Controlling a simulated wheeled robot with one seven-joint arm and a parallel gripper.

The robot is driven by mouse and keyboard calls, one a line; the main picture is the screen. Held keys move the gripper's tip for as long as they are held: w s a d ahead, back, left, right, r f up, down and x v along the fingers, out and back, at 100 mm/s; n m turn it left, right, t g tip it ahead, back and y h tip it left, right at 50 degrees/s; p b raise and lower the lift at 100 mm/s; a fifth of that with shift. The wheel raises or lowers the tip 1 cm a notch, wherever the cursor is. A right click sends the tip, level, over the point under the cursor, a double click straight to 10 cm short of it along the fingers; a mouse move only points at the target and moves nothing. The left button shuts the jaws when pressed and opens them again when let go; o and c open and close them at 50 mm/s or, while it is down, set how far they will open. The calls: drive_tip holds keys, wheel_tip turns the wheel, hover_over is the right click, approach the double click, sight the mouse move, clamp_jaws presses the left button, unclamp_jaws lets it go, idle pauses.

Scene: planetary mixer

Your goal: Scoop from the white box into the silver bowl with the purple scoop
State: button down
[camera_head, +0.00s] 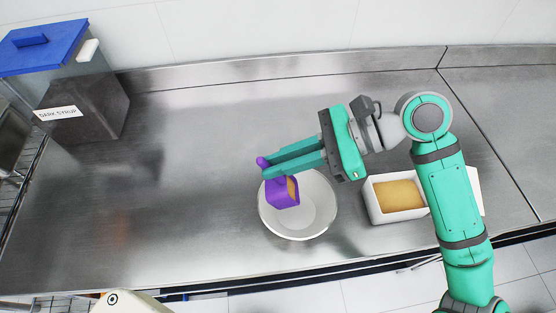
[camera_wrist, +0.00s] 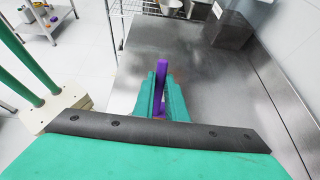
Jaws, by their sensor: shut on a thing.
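My gripper (camera_head: 293,158) is shut on the handle of the purple scoop (camera_head: 282,194). The scoop's cup is over the left part of the silver bowl (camera_head: 322,222), and tan material shows inside the cup. The visible part of the bowl's inside looks empty; the scoop hides the rest. The white box (camera_head: 374,208) stands to the right of the bowl and holds tan material. In the wrist view the purple handle (camera_wrist: 162,72) shows between the two green fingers; the bowl and the box are not visible there.
The steel counter (camera_head: 190,180) left of the bowl is clear. A raised back edge runs along the wall. My arm is over the right side.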

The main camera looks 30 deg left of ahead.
drive_tip(key=shift+w+d+r+g+y, duration=0.1)
drive_tip(key=shift+w+d+g+y, duration=0.3)
drive_tip(key=shift+d+y, duration=0.25)
drive_tip(key=shift+d, duration=0.1)
drive_tip(key=s+a+t+h, duration=0.1)
drive_tip(key=s+a+h, duration=0.1)
drive_tip(key=a+h, duration=0.1)
drive_tip(key=shift+a+f+t, duration=0.1)
drive_tip(key=shift+f+t, duration=0.1)
drive_tip(key=shift+t, duration=0.2)
drive_tip(key=shift+a, duration=0.15)
idle(0.3)
drive_tip(key=a+h, duration=0.1)
drive_tip(key=s+a+f+t+h, duration=0.1)
drive_tip(key=a+t+h, duration=0.1)
drive_tip(key=shift+s+f+h, duration=0.25)
drive_tip(key=shift+s+f, duration=0.15)
